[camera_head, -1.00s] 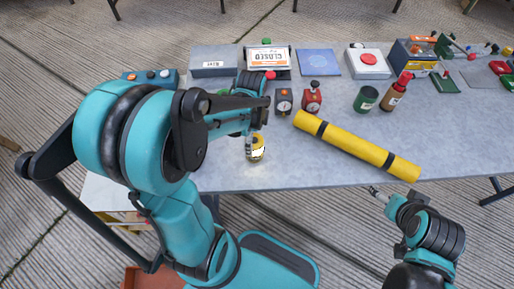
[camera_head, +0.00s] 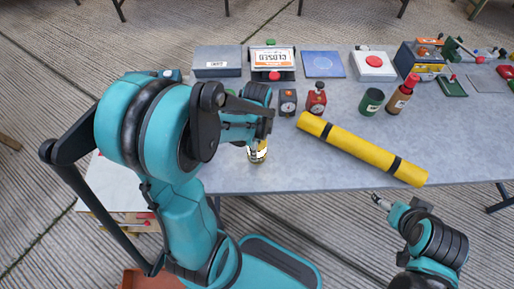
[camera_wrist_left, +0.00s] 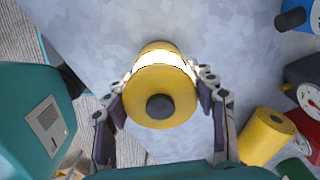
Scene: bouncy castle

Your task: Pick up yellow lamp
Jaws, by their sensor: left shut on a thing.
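The yellow lamp (camera_wrist_left: 160,92) has a yellow body, a bright white band and a dark knob on its end. In the left wrist view it sits between the two fingers of my left gripper (camera_wrist_left: 165,100), which is shut on it. In the head view the lamp (camera_head: 257,153) is at the near edge of the table, below my left gripper (camera_head: 258,142), partly hidden by it. I cannot tell if it is off the tabletop. My right gripper (camera_head: 381,202) is in front of the table's near edge; its fingers are too small to judge.
A long yellow roll with black bands (camera_head: 360,149) lies to the right of the lamp. Two small gauges, one black (camera_head: 288,102) and one red (camera_head: 316,99), stand behind. A green cup (camera_head: 371,101) and a brown bottle (camera_head: 402,95) stand farther right.

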